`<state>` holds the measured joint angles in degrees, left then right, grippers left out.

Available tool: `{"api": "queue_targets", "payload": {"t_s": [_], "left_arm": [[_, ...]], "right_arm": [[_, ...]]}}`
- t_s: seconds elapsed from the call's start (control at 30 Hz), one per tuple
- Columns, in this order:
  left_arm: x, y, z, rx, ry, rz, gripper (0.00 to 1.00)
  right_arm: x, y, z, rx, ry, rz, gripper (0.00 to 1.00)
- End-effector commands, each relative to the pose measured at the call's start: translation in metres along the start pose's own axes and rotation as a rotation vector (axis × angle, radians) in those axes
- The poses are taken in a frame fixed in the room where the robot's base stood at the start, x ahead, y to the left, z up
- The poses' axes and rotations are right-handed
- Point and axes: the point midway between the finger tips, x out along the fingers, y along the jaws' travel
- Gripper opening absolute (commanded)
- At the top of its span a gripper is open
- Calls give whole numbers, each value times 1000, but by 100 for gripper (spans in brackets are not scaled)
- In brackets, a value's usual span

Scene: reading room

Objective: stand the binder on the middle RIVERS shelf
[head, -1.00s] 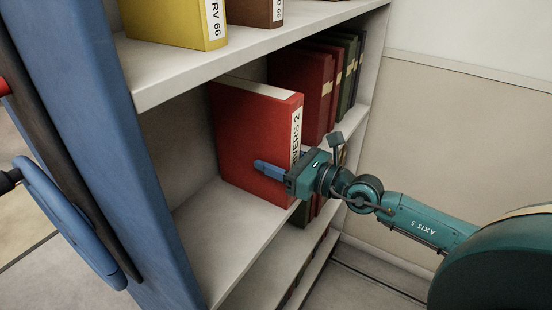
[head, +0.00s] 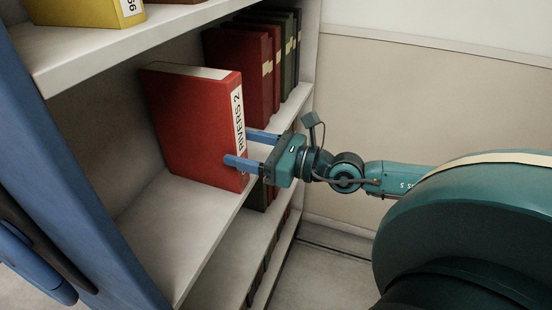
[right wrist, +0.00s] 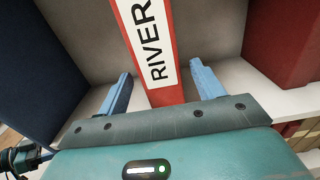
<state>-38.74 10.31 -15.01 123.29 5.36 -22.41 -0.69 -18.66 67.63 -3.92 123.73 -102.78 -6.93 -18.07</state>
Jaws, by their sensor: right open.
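The red binder (head: 190,120), with a white spine label reading RIVERS 2, stands upright on the middle shelf (head: 185,215). Its spine faces out toward the shelf's front edge. My right gripper (head: 250,150) is open just in front of the spine, with its blue fingers to either side. In the right wrist view the binder's spine (right wrist: 152,50) shows between the two spread fingertips (right wrist: 160,80), with gaps on both sides. My left gripper is not in view.
Dark red and green books (head: 245,70) stand in a row at the back right of the same level. A yellow binder (head: 85,12) stands on the shelf above. Another shelf level (head: 235,255) lies below. A blue upright (head: 60,150) bounds the left side.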

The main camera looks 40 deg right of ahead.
Motion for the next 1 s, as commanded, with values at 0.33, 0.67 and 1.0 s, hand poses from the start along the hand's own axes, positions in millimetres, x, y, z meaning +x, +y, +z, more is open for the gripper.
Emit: {"api": "queue_targets", "payload": {"t_s": [0.33, 0.67, 1.0], "left_arm": [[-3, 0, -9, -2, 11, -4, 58], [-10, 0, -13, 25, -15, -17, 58], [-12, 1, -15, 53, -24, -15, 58]], "right_arm": [[-27, -2, -1, -2, 8, -7, 67], [-50, 0, 2, 5, 3, -4, 67], [-62, 0, 0, 2, 0, 1, 67]]}}
